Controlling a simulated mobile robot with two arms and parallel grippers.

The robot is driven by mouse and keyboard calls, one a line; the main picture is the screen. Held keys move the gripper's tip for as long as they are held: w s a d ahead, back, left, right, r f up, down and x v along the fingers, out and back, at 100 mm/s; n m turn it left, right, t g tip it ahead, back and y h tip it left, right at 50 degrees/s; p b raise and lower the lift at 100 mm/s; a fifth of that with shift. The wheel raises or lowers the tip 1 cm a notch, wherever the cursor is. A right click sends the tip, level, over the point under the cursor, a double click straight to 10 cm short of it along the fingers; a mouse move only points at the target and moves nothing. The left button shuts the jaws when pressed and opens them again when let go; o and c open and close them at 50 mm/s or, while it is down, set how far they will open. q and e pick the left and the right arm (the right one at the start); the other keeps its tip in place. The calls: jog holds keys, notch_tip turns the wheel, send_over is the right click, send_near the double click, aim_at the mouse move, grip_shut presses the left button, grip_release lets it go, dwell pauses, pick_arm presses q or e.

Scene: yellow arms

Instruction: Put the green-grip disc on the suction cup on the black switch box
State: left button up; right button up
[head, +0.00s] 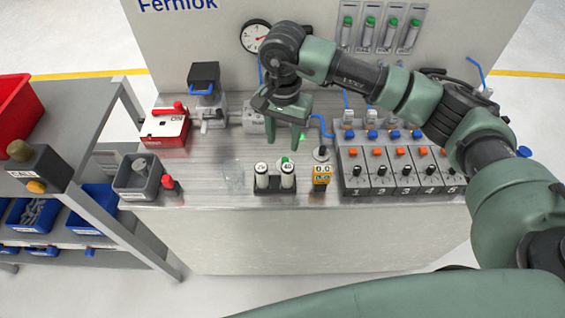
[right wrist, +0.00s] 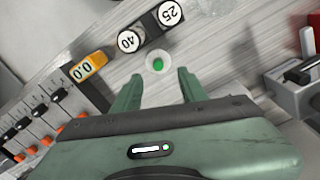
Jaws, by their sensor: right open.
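The green-grip disc (right wrist: 157,62) is a small pale disc with a green centre. In the right wrist view it lies on the grey bench just beyond my right gripper's fingertips, in line with the gap between them. In the head view only a bit of green shows behind the weight block. My right gripper (head: 286,139) is open and points down over it; both fingers also show in the right wrist view (right wrist: 160,80), with nothing between them. A black switch box (head: 40,168) with an orange button is at the far left; a round brownish piece on top looks like the suction cup (head: 19,150). My left gripper is out of view.
The black block with white weights (head: 274,184) and the yellow readout (head: 321,174) stand close to the disc. Numbered switches (head: 400,175) fill the bench's right side. A grey bin (head: 140,180) and red box (head: 165,130) stand left. A gap separates bench and shelf.

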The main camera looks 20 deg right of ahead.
aim_at(285, 159)
jog(key=shift+w+f, duration=0.2)
jog(key=shift+f, duration=0.4)
jog(key=shift+s+f+p, duration=0.15)
jog(key=shift+f+p, duration=0.4)
jog(key=shift+f, duration=0.25)
jog(key=shift+s+d+f+p, duration=0.1)
jog(key=shift+s+f+p, duration=0.05)
jog(key=shift+f+p, duration=0.2)
notch_tip(285, 159, down, 4)
jog(key=shift+d+r+p, duration=0.15)
jog(key=shift+p, duration=0.6)
jog(key=shift+f, duration=0.4)
grip_shut()
